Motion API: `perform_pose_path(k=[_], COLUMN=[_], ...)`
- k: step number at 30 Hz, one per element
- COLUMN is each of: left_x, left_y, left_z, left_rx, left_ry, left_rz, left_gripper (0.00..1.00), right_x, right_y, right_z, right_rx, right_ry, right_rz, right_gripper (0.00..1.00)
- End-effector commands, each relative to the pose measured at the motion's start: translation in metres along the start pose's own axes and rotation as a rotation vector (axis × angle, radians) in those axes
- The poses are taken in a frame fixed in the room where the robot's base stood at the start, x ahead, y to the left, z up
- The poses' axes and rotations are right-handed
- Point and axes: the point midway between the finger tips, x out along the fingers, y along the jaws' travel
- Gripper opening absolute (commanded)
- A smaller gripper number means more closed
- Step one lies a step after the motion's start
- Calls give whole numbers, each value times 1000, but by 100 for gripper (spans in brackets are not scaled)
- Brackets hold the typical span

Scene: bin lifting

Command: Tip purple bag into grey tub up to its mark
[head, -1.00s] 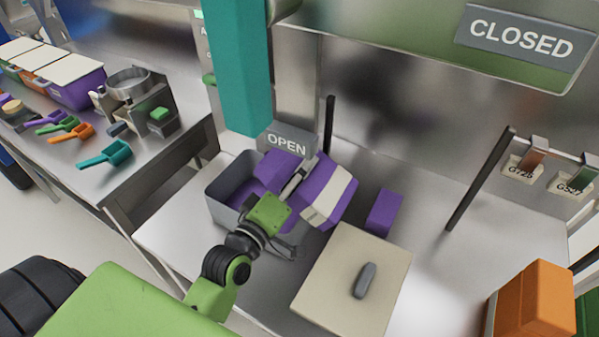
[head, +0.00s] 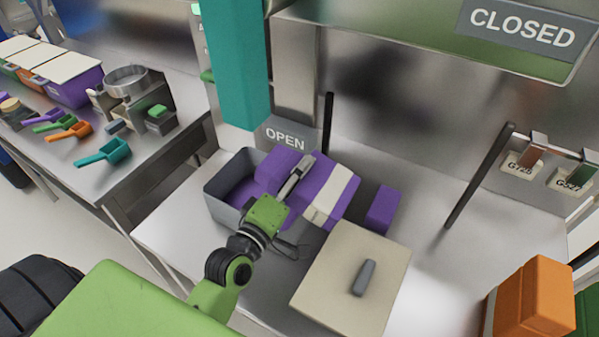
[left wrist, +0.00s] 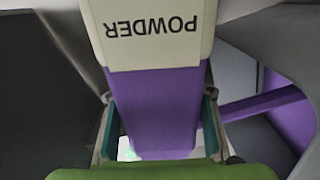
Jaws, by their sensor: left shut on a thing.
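The purple bag (head: 342,205) has a pale band and lies across my left gripper (head: 299,178), which is shut on it. In the left wrist view the bag (left wrist: 160,105) sits between the fingers, with "POWDER" upside down on its pale band. The bag's left end reaches over the right side of the open grey tub (head: 214,200). Purple content shows inside the tub. The tub's mark cannot be made out, and I cannot tell whether powder is flowing. My right gripper is not in view.
A beige lid-like slab (head: 335,298) with a grey handle lies in front of the bag. A small purple block (head: 381,210) stands to its right. A teal column (head: 236,65) hangs above the tub, near an OPEN sign (head: 285,138). Orange boxes (head: 535,300) stand at the right.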

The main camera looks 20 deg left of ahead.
Motion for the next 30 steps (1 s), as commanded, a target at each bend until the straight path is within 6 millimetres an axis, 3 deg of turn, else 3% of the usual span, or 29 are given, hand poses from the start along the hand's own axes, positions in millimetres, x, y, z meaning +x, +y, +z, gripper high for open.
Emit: perform_pose_path(k=[30], left_x=[0], left_y=[-17], left_z=[5], left_rx=[-179], left_ry=[2], left_rz=[5], left_gripper=[18], right_x=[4], right_y=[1], right_z=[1], right_rx=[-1], right_ry=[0], right_rz=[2], right_gripper=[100])
